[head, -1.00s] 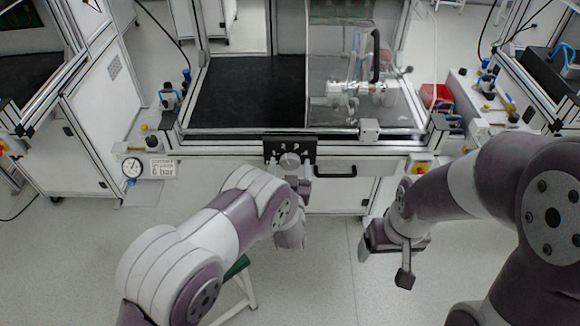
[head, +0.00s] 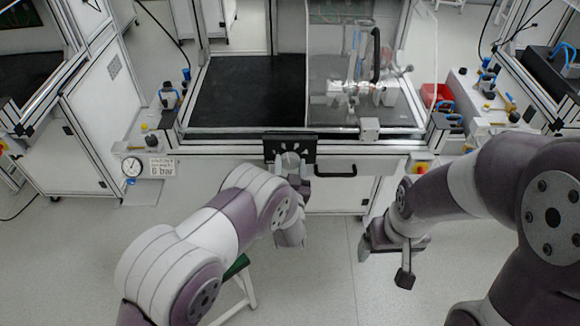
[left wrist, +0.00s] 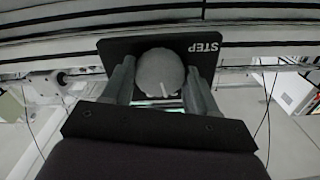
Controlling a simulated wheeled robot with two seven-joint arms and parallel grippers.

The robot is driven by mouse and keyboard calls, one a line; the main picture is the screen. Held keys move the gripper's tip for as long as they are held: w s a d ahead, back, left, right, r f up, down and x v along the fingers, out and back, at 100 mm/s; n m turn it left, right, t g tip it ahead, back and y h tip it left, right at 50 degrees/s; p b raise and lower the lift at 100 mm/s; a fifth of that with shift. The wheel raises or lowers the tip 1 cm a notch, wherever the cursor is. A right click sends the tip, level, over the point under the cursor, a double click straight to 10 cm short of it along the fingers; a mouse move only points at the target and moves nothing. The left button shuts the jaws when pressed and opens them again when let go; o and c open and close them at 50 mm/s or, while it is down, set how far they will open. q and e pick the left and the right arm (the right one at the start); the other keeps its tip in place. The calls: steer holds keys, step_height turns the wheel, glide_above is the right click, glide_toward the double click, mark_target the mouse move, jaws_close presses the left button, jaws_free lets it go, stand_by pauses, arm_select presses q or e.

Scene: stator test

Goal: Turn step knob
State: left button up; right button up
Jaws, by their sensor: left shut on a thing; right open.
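The step knob (left wrist: 160,73) is a round grey knob with a white pointer line, on a black plate lettered STEP (left wrist: 203,47). In the left wrist view the lettering appears upside down and the pointer line slants slightly. My left gripper (left wrist: 160,85) has a finger on each side of the knob and is shut on it. In the head view the black plate (head: 290,140) is on the front of the workstation, and the knob (head: 290,160) is partly hidden by my left gripper (head: 291,170). My right gripper (head: 392,250) is open and empty, off to the right in front of the bench.
A black drawer handle (head: 335,170) is just right of the plate. A clear-windowed enclosure stands above on the black worktop (head: 245,95). A pressure gauge (head: 132,167) is at the left and a red-and-yellow button (head: 421,168) at the right. A green stool (head: 238,266) is below my left arm.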

arm_select(q)
steer(key=m, duration=0.3)
steer(key=shift+m, duration=1.9)
steer(key=o, duration=1.1)
steer(key=shift+c, duration=0.2)
steer(key=s, duration=1.2)
steer(key=shift+s+b, duration=0.35)
steer(key=shift+s, duration=0.05)
